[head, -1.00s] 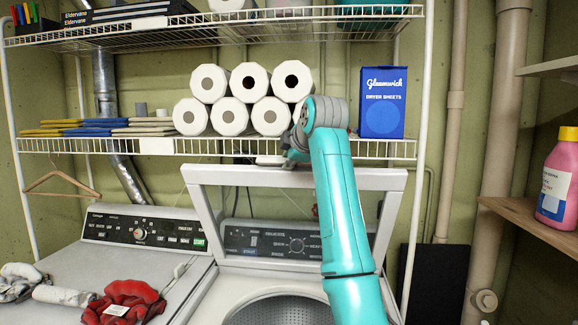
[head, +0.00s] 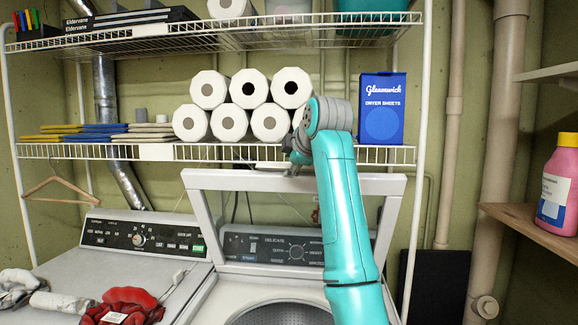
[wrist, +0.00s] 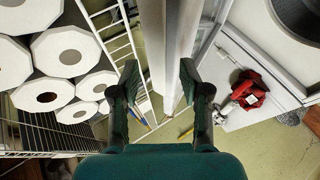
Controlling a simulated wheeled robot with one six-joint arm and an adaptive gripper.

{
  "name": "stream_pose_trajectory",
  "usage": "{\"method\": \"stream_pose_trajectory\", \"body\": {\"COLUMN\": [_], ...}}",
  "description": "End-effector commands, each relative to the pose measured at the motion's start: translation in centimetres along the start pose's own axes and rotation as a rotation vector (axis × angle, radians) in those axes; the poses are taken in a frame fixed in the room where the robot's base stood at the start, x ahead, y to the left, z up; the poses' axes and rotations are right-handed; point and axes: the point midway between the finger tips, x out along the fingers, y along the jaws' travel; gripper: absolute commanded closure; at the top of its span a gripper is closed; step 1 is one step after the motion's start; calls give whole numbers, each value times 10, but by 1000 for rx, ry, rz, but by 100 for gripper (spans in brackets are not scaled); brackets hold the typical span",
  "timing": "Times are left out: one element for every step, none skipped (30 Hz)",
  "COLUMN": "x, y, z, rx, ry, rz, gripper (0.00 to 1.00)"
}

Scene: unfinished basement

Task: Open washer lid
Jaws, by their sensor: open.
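The washer lid (head: 203,222), a white frame with a clear window, stands raised, nearly upright, at the back of the washer. The washer's control panel (head: 270,247) shows through its window, and the open drum (head: 285,315) is in view below. My gripper (head: 292,160) is at the lid's top edge in the head view, where the arm partly hides it. In the wrist view my gripper (wrist: 160,85) has its fingers apart, with the pale lid edge (wrist: 180,45) between or just beyond them. I cannot tell whether a finger touches it.
A wire shelf (head: 90,152) with paper rolls (head: 228,122) and a blue dryer-sheet box (head: 382,110) is close behind the lid. A second machine (head: 140,250) stands left, with red gloves (head: 125,305) on top. A side shelf (head: 530,222) holds a pink bottle (head: 558,185).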

Motion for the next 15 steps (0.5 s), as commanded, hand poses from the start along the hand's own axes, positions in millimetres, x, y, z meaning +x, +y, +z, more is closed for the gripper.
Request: {"method": "stream_pose_trajectory", "body": {"x": [-9,-15,-23,-29,-36,-44,-50,-56,-63,-68,-73,-79,-83,-87,-91], "y": [1,0,1,1,1,1,0,1,0,1,0,0,1,0,0], "z": [0,0,0,0,0,0,0,0,0,-1,-1,-1,-1,-1,-1], "rx": [0,0,0,0,0,0,0,0,0,0,-1,-1,-1,-1,-1], "ry": [0,0,0,0,0,0,0,1,1,1,1,2,2,2,2], "rz": [4,4,5,5,5,5,4,5,4,5,4,4,4,3,3], "gripper": [54,54,54,54,54,54,54,54,54,54,54,54,54,54,54]}}
